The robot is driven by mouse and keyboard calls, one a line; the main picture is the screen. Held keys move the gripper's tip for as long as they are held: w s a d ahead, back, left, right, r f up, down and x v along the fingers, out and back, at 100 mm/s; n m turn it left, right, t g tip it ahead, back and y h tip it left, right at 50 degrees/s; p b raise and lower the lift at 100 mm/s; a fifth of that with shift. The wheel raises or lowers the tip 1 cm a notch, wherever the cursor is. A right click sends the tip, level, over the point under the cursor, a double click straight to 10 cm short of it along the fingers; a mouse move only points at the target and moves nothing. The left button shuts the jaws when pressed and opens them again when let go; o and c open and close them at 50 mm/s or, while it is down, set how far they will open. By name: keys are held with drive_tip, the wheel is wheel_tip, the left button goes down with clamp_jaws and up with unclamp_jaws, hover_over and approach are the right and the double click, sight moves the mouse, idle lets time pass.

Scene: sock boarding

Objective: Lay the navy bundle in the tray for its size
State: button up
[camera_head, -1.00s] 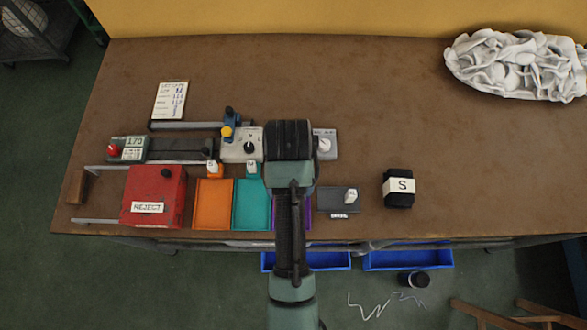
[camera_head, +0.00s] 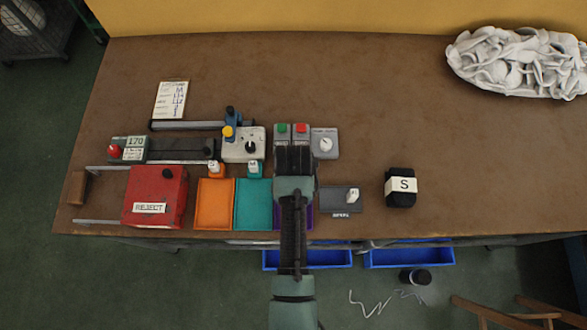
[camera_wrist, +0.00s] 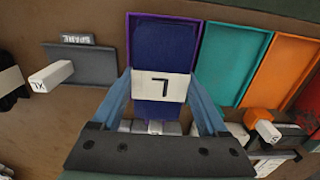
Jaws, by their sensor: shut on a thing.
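The navy bundle (camera_wrist: 166,48) has a white band (camera_wrist: 161,86) marked with what looks like an upside-down L in the wrist view. My gripper (camera_wrist: 160,90) is shut on it, one finger on each side of the band. The bundle lies over the purple tray (camera_wrist: 132,45), lined up within its side walls; I cannot tell whether it touches the tray floor. In the head view my arm hides the bundle and most of the purple tray (camera_head: 309,219).
The teal tray (camera_head: 252,205), orange tray (camera_head: 214,205) and red reject box (camera_head: 155,190) stand to the left. Button boxes (camera_head: 292,133) stand behind.

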drive_tip(key=o, duration=1.4)
drive_tip(key=shift+f, duration=0.1)
wheel_tip(320, 180, up, 12)
drive_tip(key=w+r+t, duration=0.7)
drive_tip(key=w+r, duration=0.2)
drive_tip(key=r, duration=0.6)
drive_tip(key=w+r+t, duration=0.6)
drive_tip(key=w+r, duration=0.3)
drive_tip(key=r, duration=0.5)
wheel_tip(320, 180, up, 17)
drive_tip(key=s+t, duration=0.2)
drive_tip(key=t, duration=0.5)
drive_tip(key=s+r+t, duration=0.2)
drive_tip(key=s+r, duration=0.2)
drive_tip(key=r, duration=0.2)
drive_tip(key=s+r+t, duration=0.3)
drive_tip(key=s+r, duration=0.1)
drive_tip(key=r, duration=0.2)
drive_tip(key=s+r+t, duration=0.2)
drive_tip(key=s+r, duration=0.2)
drive_tip(key=r, duration=0.2)
